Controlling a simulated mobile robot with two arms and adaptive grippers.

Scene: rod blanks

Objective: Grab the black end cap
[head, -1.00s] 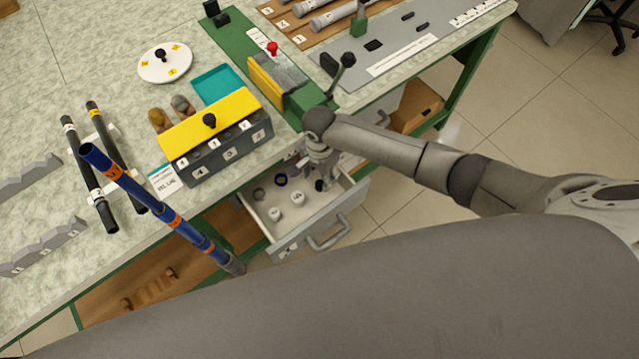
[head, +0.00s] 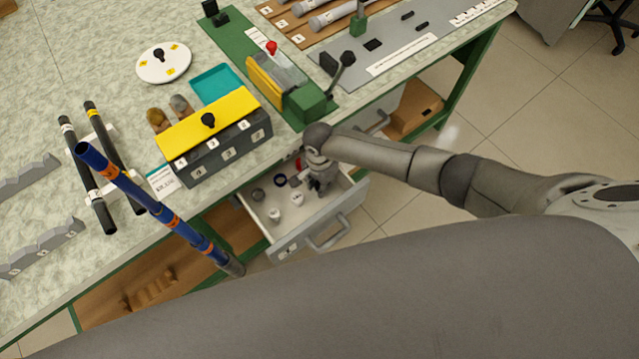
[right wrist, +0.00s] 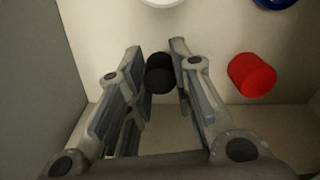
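The black end cap (right wrist: 159,73) lies on the drawer floor in the right wrist view, between the two fingers of my right gripper (right wrist: 157,50). The fingers are open, with a visible gap on the left of the cap and a smaller one on the right. I cannot tell whether the right finger touches it. In the head view my right gripper (head: 318,182) reaches down into the open drawer (head: 284,243) and hides the black cap. My left gripper is not in view.
A red cap (right wrist: 252,75) lies just right of the gripper. A white cap (right wrist: 163,2) and a blue cap (right wrist: 275,3) lie farther off. The drawer wall (right wrist: 84,50) is on the left. A grey box with a yellow lid (head: 215,124) stands on the bench above.

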